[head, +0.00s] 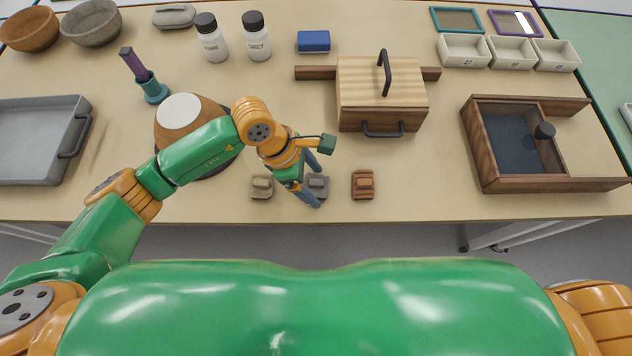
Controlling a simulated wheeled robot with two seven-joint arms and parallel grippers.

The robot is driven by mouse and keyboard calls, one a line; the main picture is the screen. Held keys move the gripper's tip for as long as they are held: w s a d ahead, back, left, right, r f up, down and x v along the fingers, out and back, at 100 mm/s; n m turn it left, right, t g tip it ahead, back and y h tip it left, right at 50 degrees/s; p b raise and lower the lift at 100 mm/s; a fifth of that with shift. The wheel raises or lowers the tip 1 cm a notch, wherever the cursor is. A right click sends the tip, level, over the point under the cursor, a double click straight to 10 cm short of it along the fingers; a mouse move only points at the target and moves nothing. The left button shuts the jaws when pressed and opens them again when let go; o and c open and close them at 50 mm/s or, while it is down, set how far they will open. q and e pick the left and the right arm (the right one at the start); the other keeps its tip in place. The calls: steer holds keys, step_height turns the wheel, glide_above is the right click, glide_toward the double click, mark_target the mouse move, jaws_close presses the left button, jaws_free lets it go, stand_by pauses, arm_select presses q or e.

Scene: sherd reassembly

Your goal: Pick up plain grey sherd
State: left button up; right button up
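The plain grey sherd (319,184) sits near the front edge of the table, in the middle of a row of three small blocks. My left gripper (313,179) is over it from the left, with its two dark blue fingers spread apart. The grey sherd shows between and just beyond the fingers, partly hidden by them. I cannot tell whether the fingers touch it or how high they are. A beige-grey sherd (261,187) lies to its left and a reddish-brown sherd (363,185) to its right. My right gripper is out of view.
Behind stands a wooden box (380,100) with black handles. An open wooden tray (480,150) lies at right, a grey tray (30,140) at left. A round brown object (170,135) with a white top is partly behind my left arm. Table front between sherds and tray is clear.

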arm_select(q)
steer(key=c, duration=1)
steer(key=shift+r, duration=0.1)
